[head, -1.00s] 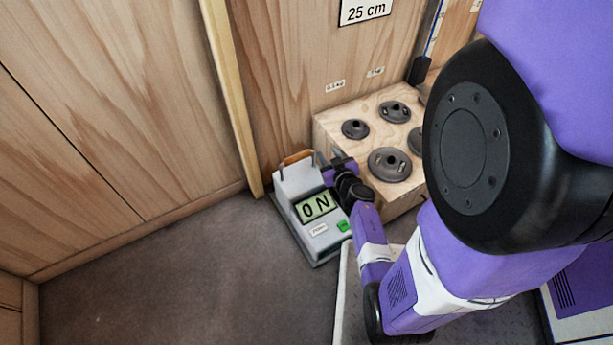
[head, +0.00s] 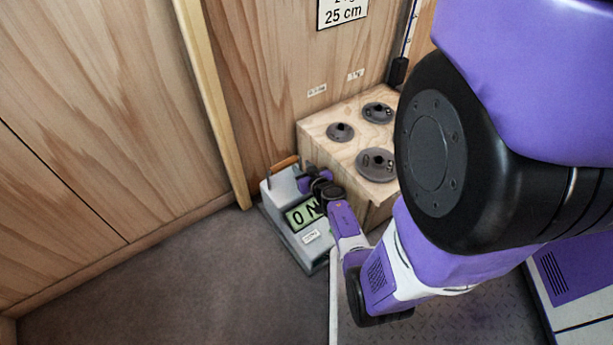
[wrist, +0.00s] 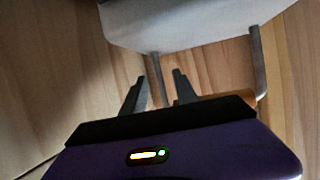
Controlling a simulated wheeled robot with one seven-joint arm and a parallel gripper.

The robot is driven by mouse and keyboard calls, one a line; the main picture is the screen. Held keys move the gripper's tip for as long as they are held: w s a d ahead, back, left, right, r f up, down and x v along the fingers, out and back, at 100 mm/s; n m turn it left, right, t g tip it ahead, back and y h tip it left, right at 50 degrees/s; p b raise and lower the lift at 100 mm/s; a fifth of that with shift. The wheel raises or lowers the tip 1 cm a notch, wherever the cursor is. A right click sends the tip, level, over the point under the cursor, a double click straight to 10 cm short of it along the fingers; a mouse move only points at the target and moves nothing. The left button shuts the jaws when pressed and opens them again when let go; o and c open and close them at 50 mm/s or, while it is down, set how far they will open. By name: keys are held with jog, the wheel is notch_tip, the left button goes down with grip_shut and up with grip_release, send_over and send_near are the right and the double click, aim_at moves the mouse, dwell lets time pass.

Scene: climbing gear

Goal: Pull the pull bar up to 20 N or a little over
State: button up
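The force gauge (head: 278,200) is a light grey box on the floor. Its green display (head: 302,215) reads 0 N, its right end close against my arm. The pull bar (head: 285,163) is an orange-brown wooden rod at the gauge's far end. In the wrist view the pull bar (wrist: 240,97) runs sideways between two metal rods, partly hidden by my gripper. My gripper (wrist: 159,82) has its two dark fingers apart, beside the bar's left part; one rod shows between them. I cannot tell whether the bar lies between the fingers. In the head view my gripper (head: 303,180) is small and partly hidden.
A wooden block (head: 320,150) with several round grey weights stands right behind the gauge. Wood-panelled walls (head: 90,100) close off the back and left. The grey floor (head: 150,275) at the left is clear.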

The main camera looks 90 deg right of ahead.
aim_at(300, 160)
jog(key=shift+b+x, duration=0.45)
jog(key=shift+x, duration=0.75)
grip_shut()
dwell(0.6)
jog(key=shift+r+p, duration=1.5)
jog(key=shift+p, duration=0.25)
dwell(0.8)
dwell(0.4)
jog(key=shift+f+b, duration=1.25)
jog(key=shift+f, duration=0.2)
grip_release()
